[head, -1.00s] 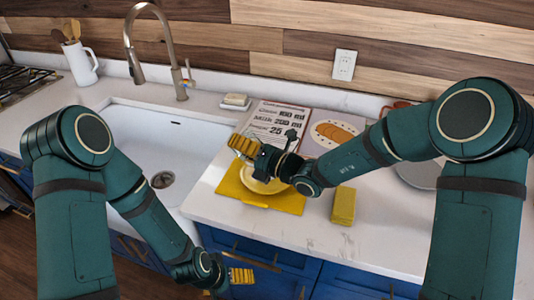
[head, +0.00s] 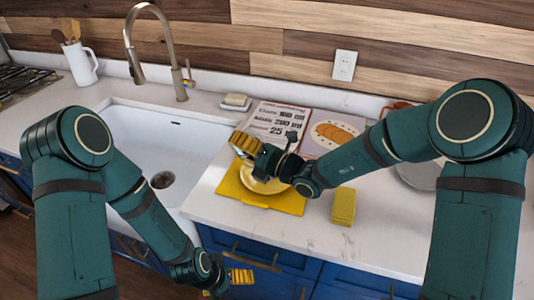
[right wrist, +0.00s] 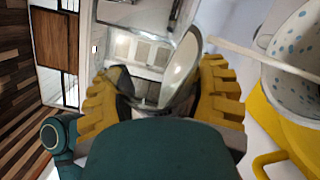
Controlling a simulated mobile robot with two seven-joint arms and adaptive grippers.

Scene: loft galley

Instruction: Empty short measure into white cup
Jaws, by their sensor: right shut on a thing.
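My right gripper (head: 246,145) is over the yellow mat. In the right wrist view its yellow fingers (right wrist: 160,100) are shut on a shiny metal measure (right wrist: 185,72), whose wide mouth shows. The fingers and wrist hide the measure in the head view. A white vessel with blue dots (right wrist: 292,42) stands beside it at the right of the wrist view, apart from it, with a pale stick across it. I cannot tell whether this is the white cup. A yellow dish (head: 264,184) sits below the gripper. My left gripper (head: 241,277) hangs low before the cabinets; its opening is unclear.
The yellow mat (head: 290,204) lies at the counter's front edge, right of the white sink (head: 165,135). A yellow block (head: 343,207) stands to its right. A printed recipe card (head: 279,120) and a board with an orange picture (head: 335,133) lie behind. Bare counter is at the front right.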

